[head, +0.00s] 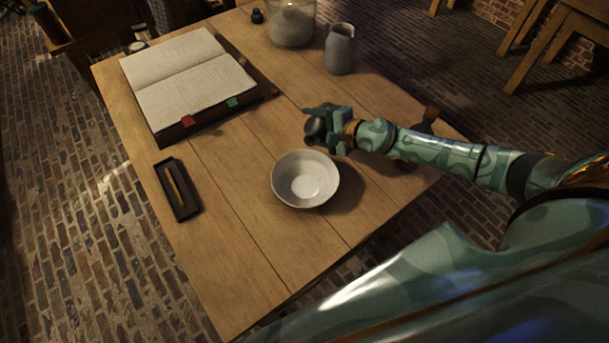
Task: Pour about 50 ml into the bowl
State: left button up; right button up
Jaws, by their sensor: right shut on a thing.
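A white bowl (304,198) stands upright on the wooden table, near its front right part. Its inside looks empty. My right gripper (321,128) is just behind the bowl, shut on a small dark rounded vessel (315,131). The fingers hide part of the vessel, and I cannot tell what is in it or clearly how far it is tilted. No stream shows between it and the bowl. A grey jug (340,52) stands upright farther back, apart from my gripper. My left gripper is not in view.
An open book (185,75) lies at the back left. A dark tray (189,206) with a thin stick lies at the left edge. A large glass jar (291,24) and a small dark bottle (257,16) stand at the back. The front left tabletop is clear.

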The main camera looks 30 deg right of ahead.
jog(key=shift+w+r+n, duration=0.1)
jog(key=shift+r+n, duration=0.2)
jog(key=shift+r, duration=0.15)
jog(key=shift+d+t+h, duration=0.1)
jog(key=shift+t+h, duration=0.2)
jog(key=shift+s+a+r+n+t+p, duration=0.4)
jog(key=shift+s+a+r+n+p, duration=0.15)
jog(key=shift+n+p, duration=0.2)
jog(key=shift+f+n+b, duration=0.25)
jog(key=shift+f+b, duration=0.05)
jog(key=shift+b, duration=0.05)
jog(key=shift+h, duration=0.3)
jog(key=shift+w, duration=0.1)
jog(key=shift+n+t+b, duration=0.3)
jog(key=shift+n+t, duration=0.4)
jog(key=shift+n, duration=0.2)
jog(key=shift+w+d, duration=0.45)
jog(key=shift+w, duration=0.05)
